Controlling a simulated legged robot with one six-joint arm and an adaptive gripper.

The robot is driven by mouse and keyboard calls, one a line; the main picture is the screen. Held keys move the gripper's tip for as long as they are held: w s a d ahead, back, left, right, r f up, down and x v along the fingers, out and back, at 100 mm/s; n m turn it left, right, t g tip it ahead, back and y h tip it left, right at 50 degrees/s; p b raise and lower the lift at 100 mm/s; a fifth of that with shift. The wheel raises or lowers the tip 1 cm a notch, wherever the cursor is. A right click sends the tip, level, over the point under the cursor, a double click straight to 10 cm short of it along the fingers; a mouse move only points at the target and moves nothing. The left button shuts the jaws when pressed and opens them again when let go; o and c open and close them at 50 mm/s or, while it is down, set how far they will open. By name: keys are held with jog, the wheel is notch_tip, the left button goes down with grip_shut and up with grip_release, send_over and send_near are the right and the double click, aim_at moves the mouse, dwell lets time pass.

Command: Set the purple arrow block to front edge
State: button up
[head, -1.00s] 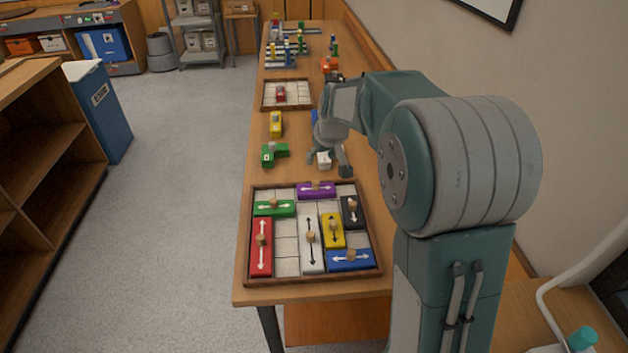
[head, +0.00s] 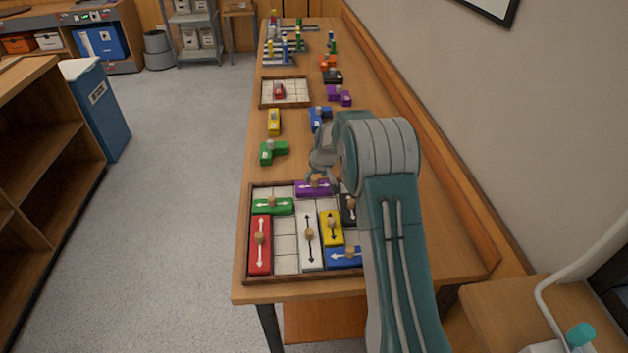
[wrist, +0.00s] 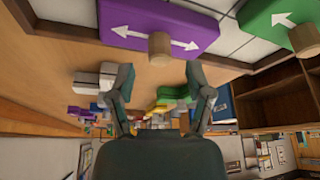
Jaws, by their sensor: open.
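The purple arrow block (head: 303,190), with a double-headed white arrow and a round wooden knob, lies crosswise at the back edge of the framed sliding-block tray (head: 249,240). It also shows at the top of the wrist view (wrist: 130,28), with its knob pointing toward my fingers. My gripper (head: 324,178) is open and empty, just behind the purple block and close to its knob. In the wrist view its two fingers (wrist: 160,82) are spread apart, with the knob beyond their tips. Whether a finger touches the block I cannot tell.
Green (head: 281,207), red (head: 261,260), white (head: 308,255), yellow (head: 331,240) and blue (head: 340,258) arrow blocks share the tray. My arm partly hides the black block (head: 347,212) and right side. Bare cells (head: 286,244) lie between red and white blocks.

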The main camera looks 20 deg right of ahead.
jog(key=shift+x, duration=1.4)
grip_shut()
jog(key=w+a, duration=0.1)
jog(key=a, duration=0.7)
jog(key=w+a, duration=0.1)
jog(key=a, duration=0.4)
jog(key=shift+w+a+f, duration=0.1)
jog(key=shift+w, duration=0.2)
jog(key=shift+c, duration=1.4)
grip_release()
jog(key=shift+o, duration=1.4)
jog(key=shift+w+a, duration=0.1)
jog(key=shift+a, duration=0.1)
